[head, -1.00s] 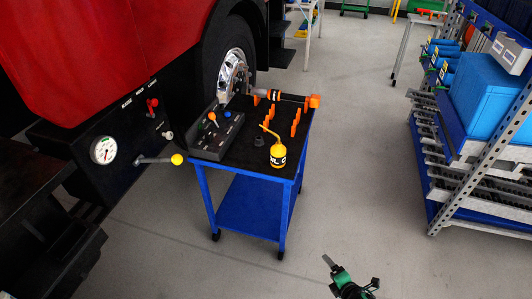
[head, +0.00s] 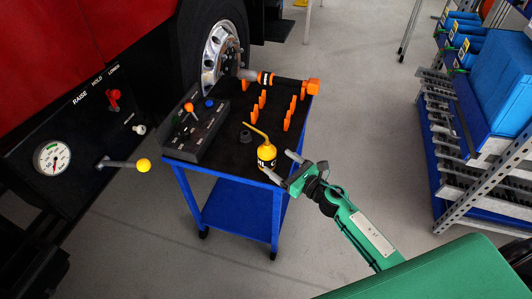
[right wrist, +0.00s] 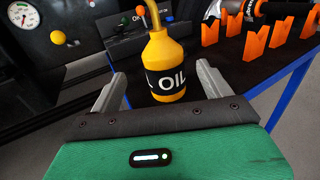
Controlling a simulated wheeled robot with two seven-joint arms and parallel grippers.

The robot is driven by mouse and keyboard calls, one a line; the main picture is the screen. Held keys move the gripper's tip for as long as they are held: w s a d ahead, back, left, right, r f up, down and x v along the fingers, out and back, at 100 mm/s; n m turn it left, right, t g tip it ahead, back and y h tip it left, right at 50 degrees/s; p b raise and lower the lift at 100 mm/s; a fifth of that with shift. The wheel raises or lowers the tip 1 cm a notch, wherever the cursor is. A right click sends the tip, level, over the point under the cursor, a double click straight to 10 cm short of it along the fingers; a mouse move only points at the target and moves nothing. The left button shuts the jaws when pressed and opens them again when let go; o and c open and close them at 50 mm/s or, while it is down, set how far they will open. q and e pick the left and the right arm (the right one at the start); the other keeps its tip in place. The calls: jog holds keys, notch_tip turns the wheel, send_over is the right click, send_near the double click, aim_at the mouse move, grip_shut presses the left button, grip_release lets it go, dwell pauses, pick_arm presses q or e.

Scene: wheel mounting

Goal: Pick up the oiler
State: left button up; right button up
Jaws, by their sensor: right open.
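The oiler (head: 266,155) is a yellow can with a thin bent spout and a black label. It stands upright at the front right of the cart's black top (head: 222,158). My right gripper (head: 282,164) is open at the cart's front edge, close beside the oiler. In the right wrist view the oiler (right wrist: 165,65) is ahead, roughly between the two grey fingers of the gripper (right wrist: 158,82). The fingers do not appear to grip it. My left gripper is not in view.
The blue cart (head: 235,205) also holds a grey control box (head: 197,133), a dark nut (head: 245,136), orange holders (head: 288,121) and an orange-and-black tool (head: 266,78). A yellow-knobbed lever (head: 143,166) juts out at left. A blue shelf rack (head: 480,130) stands at right.

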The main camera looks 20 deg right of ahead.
aim_at(273, 158)
jog(key=x, duration=0.3)
jog(key=shift+w+a, duration=0.15)
jog(key=shift+w, duration=0.2)
jog(key=x, duration=0.3)
jog(key=p+x, duration=0.1)
jog(key=shift+w+f, duration=0.35)
jog(key=shift+w, duration=0.1)
jog(key=shift+w+a, duration=0.15)
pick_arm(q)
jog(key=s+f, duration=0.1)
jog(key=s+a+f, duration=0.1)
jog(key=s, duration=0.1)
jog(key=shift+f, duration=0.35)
pick_arm(e)
jog(key=c, duration=1.1)
